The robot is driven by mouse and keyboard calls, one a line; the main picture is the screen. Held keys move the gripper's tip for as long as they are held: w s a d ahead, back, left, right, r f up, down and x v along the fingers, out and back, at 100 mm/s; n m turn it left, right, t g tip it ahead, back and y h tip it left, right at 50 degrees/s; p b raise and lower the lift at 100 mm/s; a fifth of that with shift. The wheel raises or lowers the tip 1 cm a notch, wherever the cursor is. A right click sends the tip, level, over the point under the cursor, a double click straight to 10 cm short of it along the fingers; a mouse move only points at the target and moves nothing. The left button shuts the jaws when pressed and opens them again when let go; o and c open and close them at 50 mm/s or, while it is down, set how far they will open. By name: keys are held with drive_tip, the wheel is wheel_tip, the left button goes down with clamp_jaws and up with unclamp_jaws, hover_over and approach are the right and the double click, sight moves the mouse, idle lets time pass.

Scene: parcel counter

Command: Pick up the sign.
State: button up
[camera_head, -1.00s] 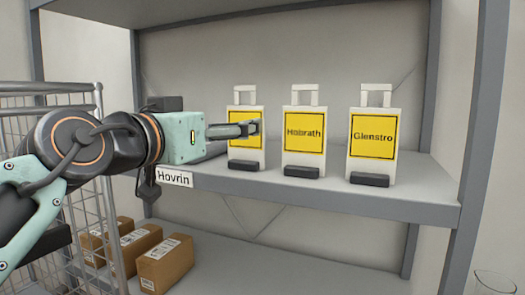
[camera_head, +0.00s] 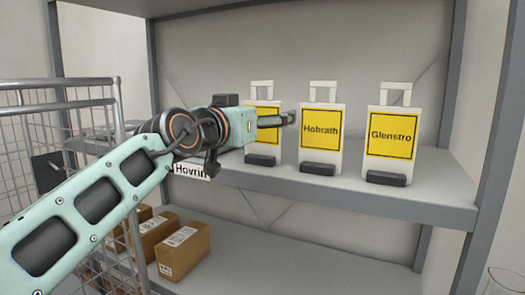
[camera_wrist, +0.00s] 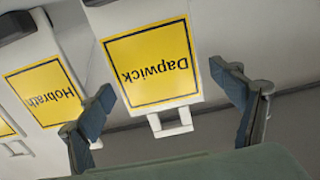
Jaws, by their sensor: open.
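Three white signs with yellow panels, handles on top and dark feet stand upright in a row on the shelf. The left sign (camera_head: 262,150) is partly hidden behind my gripper (camera_head: 285,119). The wrist view shows it upside down, reading "Dapwick" (camera_wrist: 152,65), with its handle (camera_wrist: 170,123) between the fingers. The middle sign reads "Hobrath" (camera_head: 320,128), and the right one "Glenstro" (camera_head: 391,135). My gripper (camera_wrist: 168,112) is open and empty, its fingers spread to either side of the Dapwick sign. I cannot tell whether they touch it.
The shelf (camera_head: 340,185) has a "Hovrin" label (camera_head: 191,170) on its front edge. Several brown boxes (camera_head: 183,250) sit on the lower shelf. A wire cage cart (camera_head: 60,105) stands at the left, and a grey post (camera_head: 487,160) at the right.

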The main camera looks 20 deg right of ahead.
drive_tip(key=c, duration=1.8)
drive_tip(key=shift+r, duration=0.15)
wheel_tip(320, 180, up, 10)
drive_tip(key=shift+f, duration=0.1)
